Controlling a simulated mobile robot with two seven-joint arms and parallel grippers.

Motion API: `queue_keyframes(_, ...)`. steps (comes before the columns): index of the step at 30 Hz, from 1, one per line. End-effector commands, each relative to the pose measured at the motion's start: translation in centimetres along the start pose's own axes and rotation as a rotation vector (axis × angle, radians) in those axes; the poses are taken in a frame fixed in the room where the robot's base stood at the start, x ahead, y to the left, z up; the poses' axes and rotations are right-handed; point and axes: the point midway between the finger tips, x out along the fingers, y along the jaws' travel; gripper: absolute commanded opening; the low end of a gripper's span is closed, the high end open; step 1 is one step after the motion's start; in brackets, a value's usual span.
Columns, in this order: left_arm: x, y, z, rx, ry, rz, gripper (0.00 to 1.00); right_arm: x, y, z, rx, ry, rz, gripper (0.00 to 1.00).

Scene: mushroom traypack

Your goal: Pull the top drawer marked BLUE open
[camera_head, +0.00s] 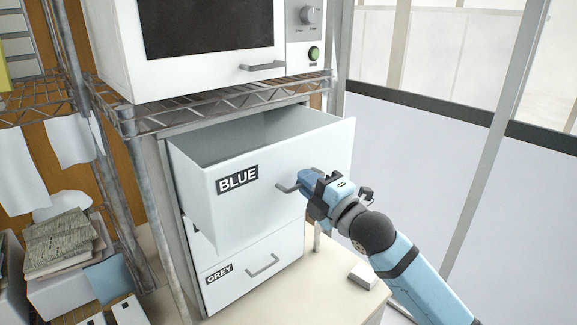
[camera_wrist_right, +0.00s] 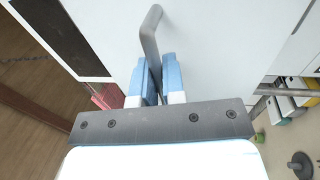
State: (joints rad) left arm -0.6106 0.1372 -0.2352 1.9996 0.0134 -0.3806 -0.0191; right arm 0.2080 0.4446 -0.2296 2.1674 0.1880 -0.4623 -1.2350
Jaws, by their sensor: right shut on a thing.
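The top drawer marked BLUE (camera_head: 270,190) stands well out of its cabinet in the head view, with its empty-looking inside showing. Its grey bar handle (camera_head: 288,188) is on the front, right of the label. My right gripper (camera_head: 303,181) is shut on the handle's right part. In the right wrist view the two blue fingers (camera_wrist_right: 158,80) close around the handle (camera_wrist_right: 149,35). The drawer marked GREY (camera_head: 238,278) below is shut, with its own handle (camera_head: 262,266). My left gripper is not in view.
A white microwave (camera_head: 120,45) stands on a wire shelf (camera_head: 200,112) above the drawers. A small white block (camera_head: 363,275) lies on the pale surface at the lower right. Books and papers (camera_head: 60,242) sit at the left. The floor space at the right looks clear.

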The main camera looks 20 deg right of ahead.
Motion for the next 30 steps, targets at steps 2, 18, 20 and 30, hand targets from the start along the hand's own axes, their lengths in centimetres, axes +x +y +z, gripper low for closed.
queue_keyframes(2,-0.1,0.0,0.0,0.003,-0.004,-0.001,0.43,-1.4,0.3,0.0,-0.002,0.001,-0.002,0.00)
queue_keyframes(18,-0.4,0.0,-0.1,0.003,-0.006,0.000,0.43,-4.2,0.8,0.1,0.000,-0.002,0.000,0.00)
queue_keyframes(20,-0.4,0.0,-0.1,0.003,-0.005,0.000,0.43,-4.2,0.8,0.1,0.000,-0.002,0.001,0.00)
queue_keyframes(30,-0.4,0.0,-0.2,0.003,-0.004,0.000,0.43,-4.1,0.8,0.0,0.000,-0.001,0.000,0.34)
